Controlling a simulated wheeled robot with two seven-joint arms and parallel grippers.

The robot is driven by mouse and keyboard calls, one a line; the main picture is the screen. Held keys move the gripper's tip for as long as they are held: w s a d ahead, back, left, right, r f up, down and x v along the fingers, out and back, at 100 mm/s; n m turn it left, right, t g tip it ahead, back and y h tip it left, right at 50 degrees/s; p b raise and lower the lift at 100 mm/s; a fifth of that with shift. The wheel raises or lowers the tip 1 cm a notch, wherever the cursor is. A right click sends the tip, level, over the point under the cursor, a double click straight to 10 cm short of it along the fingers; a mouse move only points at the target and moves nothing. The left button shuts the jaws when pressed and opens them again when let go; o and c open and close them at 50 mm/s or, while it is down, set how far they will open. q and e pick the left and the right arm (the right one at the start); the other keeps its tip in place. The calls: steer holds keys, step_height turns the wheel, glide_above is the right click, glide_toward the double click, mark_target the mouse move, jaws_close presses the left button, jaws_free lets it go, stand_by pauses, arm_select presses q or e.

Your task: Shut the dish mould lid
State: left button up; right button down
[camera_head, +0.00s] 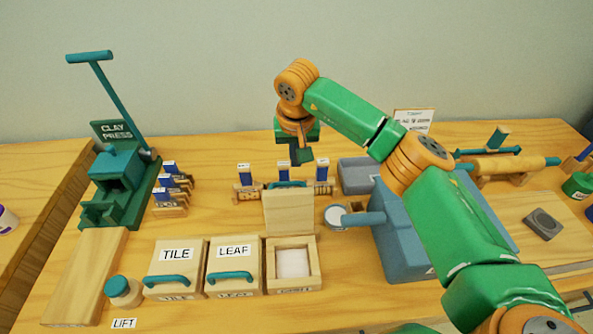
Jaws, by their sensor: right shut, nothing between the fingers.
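The dish mould (315,262) is an open wooden box right of the tile and leaf moulds, with a pale square inside. Its wooden lid (289,212) stands upright at the box's back edge. A teal handle (287,184) shows at the top of the lid. My right gripper (302,158) points down, shut and empty, above and slightly right of the lid in the picture. It looks apart from the lid; the depth between them is hard to tell. My left gripper is not in view.
The shut tile mould (175,256) and leaf mould (234,252) stand left of the dish mould. A blue-grey machine (405,245) stands close on its right. A green clay press (120,175) is at the far left. Small labelled wooden stands (246,190) sit behind the lid.

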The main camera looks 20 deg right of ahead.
mark_target(289, 205)
steer(key=s+f+p, duration=0.2)
steer(key=p, duration=0.1)
steer(key=shift+s+a+f, duration=0.15)
steer(key=shift+s+a, duration=0.2)
steer(key=shift+a, duration=0.05)
steer(key=shift+w, duration=0.1)
